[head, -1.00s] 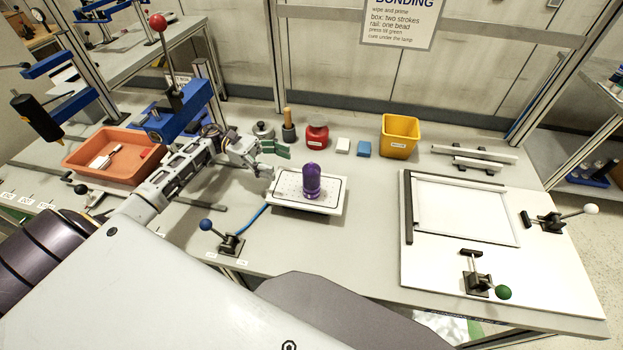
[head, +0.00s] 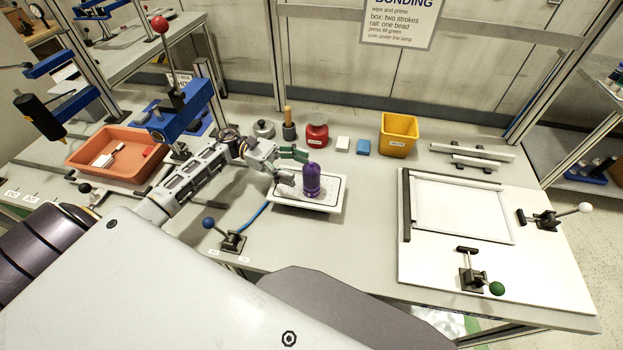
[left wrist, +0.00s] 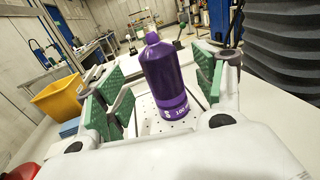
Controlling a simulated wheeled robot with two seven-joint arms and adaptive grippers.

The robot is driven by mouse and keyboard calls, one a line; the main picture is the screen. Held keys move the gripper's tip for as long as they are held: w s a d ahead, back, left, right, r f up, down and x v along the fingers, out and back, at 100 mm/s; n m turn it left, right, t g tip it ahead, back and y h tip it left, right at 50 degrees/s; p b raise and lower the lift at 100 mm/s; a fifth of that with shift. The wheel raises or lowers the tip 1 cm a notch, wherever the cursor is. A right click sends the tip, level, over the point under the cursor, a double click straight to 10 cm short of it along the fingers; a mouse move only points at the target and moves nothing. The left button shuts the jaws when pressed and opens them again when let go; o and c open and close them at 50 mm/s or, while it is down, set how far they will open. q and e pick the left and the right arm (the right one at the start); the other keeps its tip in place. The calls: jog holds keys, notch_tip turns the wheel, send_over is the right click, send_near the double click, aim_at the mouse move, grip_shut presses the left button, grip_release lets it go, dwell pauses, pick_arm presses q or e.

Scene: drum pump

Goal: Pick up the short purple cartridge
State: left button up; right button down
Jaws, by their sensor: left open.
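The short purple cartridge (head: 311,181) stands upright on a small white perforated tray (head: 331,203) near the middle of the bench. My left gripper (head: 295,170) is open just left of the cartridge in the head view. In the left wrist view the cartridge (left wrist: 165,80) stands between the two green finger pads (left wrist: 160,90), with a gap visible on the right. Its lower part bears white print. Whether the left pad touches it I cannot tell. My right gripper is not in view.
Behind the tray stand a red container (head: 317,135), a white block (head: 343,144), a blue block (head: 363,147) and a yellow bin (head: 398,136). A clamp with a blue knob (head: 209,223) stands in front left. A white fixture board (head: 480,235) lies at right.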

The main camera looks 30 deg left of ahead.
aim_at(311, 171)
pick_arm(q)
jog(key=d+p, duration=0.1)
jog(key=d, duration=0.2)
jog(key=shift+d+r, duration=0.1)
jog(key=shift+d, duration=0.25)
jog(key=shift+w+d, duration=0.1)
jog(key=shift+d, duration=0.6)
jog(key=c, duration=1.1)
jog(key=shift+c, duration=0.5)
jog(key=shift+r, duration=0.1)
